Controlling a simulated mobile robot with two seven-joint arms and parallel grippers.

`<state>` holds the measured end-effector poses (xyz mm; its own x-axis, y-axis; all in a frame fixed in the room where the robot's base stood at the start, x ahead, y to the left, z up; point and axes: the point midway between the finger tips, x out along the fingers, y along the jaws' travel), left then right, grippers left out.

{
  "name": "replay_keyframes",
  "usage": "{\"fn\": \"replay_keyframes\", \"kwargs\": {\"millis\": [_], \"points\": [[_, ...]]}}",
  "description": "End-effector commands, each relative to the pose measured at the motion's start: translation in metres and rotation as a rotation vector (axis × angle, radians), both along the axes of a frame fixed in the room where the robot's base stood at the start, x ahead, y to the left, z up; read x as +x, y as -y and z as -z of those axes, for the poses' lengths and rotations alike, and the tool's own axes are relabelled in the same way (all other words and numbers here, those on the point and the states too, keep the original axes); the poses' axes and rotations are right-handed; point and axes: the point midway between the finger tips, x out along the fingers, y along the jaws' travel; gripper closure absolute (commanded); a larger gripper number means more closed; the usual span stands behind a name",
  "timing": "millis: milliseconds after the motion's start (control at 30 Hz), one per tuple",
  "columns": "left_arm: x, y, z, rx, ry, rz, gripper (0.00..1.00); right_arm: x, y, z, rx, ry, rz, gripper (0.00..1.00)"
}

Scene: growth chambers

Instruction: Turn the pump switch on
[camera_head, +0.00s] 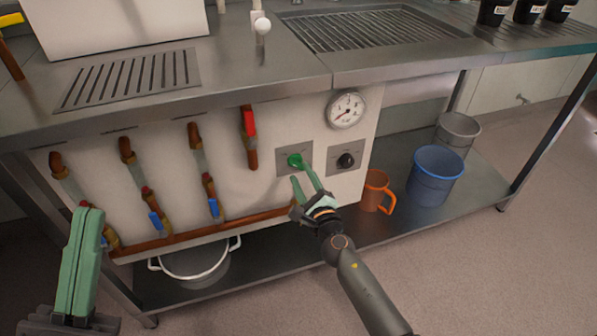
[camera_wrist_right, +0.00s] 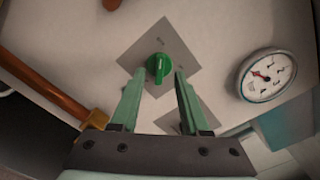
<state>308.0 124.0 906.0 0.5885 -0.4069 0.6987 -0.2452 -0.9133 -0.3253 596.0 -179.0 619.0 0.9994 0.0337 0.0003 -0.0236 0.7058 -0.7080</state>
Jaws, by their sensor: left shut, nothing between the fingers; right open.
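A green rotary switch (camera_head: 295,160) sits on a square grey plate (camera_head: 284,168) on the white front panel under the counter. In the right wrist view the green knob (camera_wrist_right: 158,67) has a raised grip bar standing nearly upright. My right gripper (camera_head: 299,170) is open at the green knob. In the right wrist view its two fingertips (camera_wrist_right: 160,72) lie on either side of the knob's lower part; I cannot tell whether they touch it. A black rotary switch (camera_head: 346,160) on a similar plate is to the right. My left gripper (camera_head: 90,213) is shut and empty at the lower left.
A pressure gauge (camera_head: 346,110) is above the black switch. Pipes with red and blue valve handles (camera_head: 249,122) line the panel to the left. An orange mug (camera_head: 376,191), a blue bucket (camera_head: 435,175) and a white-rimmed pot (camera_head: 195,262) stand on the lower shelf.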

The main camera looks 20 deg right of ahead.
Motion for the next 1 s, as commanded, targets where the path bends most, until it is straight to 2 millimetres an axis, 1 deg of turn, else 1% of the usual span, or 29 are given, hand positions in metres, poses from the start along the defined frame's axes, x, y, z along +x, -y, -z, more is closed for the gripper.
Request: {"fn": "replay_keyframes", "kwargs": {"millis": [33,200,367,600,1000], "points": [[0.0,0.0,0.003,-0.002,-0.001,0.002,1.0,0.008,-0.001,0.0,0.002,0.002,0.001,0.54],[0.0,0.0,0.007,-0.008,-0.005,0.006,1.0,0.024,-0.001,0.001,0.001,0.001,-0.001,0.54],[0.0,0.001,0.008,-0.01,-0.008,0.009,1.0,0.029,-0.001,0.001,0.002,-0.001,0.0,0.54],[0.0,0.001,0.008,-0.009,-0.008,0.011,1.0,0.029,-0.001,0.0,0.001,-0.001,-0.001,0.54],[0.0,0.001,0.008,-0.007,-0.009,0.011,1.0,0.029,-0.001,0.0,0.001,0.0,0.0,0.99]]}}
